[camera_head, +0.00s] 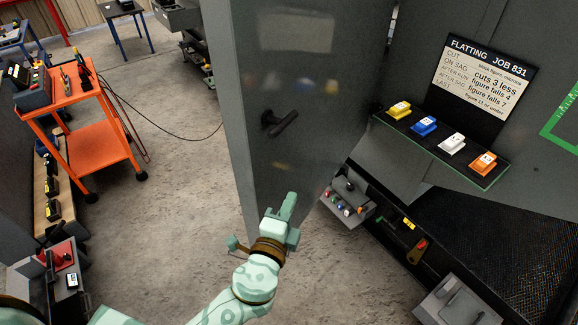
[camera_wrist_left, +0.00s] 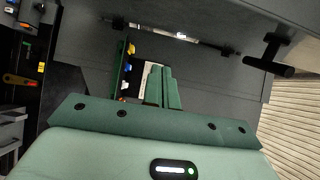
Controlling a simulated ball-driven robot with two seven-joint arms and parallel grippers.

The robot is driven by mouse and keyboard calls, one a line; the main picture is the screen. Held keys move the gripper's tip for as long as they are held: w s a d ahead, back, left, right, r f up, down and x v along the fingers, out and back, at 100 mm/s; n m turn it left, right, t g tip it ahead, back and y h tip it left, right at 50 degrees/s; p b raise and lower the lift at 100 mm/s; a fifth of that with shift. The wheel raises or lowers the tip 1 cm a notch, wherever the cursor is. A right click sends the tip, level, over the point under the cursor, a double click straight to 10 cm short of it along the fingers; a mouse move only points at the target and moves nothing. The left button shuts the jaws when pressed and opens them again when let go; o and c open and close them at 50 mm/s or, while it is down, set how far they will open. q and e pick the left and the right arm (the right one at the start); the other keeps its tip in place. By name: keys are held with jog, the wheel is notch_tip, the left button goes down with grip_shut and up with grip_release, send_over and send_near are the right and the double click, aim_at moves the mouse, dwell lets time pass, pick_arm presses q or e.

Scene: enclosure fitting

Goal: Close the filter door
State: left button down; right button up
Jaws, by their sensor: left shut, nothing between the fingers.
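The filter door is a tall grey panel (camera_head: 300,85) that stands open in the head view, with a black lever handle (camera_head: 280,123) on its face. In the wrist view the door (camera_wrist_left: 215,62) spans the upper part, with its handle (camera_wrist_left: 270,55) at the right. My left gripper (camera_head: 291,200) is shut and empty, in front of the door's lower part and below the handle. Its closed fingers (camera_wrist_left: 163,88) show in the wrist view. I cannot tell whether they touch the door. My right gripper is not in view.

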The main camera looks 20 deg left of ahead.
aim_at(288, 164)
pick_arm(q)
jog(key=w+a, duration=0.1)
jog(key=w, duration=0.2)
jog(key=w+a+p, duration=0.1)
jog(key=w, duration=0.3)
jog(key=w+a+p, duration=0.1)
jog(key=w, duration=0.3)
jog(key=shift+w+a+r, duration=0.1)
jog(key=shift+a+r, duration=0.1)
jog(key=shift+a, duration=0.15)
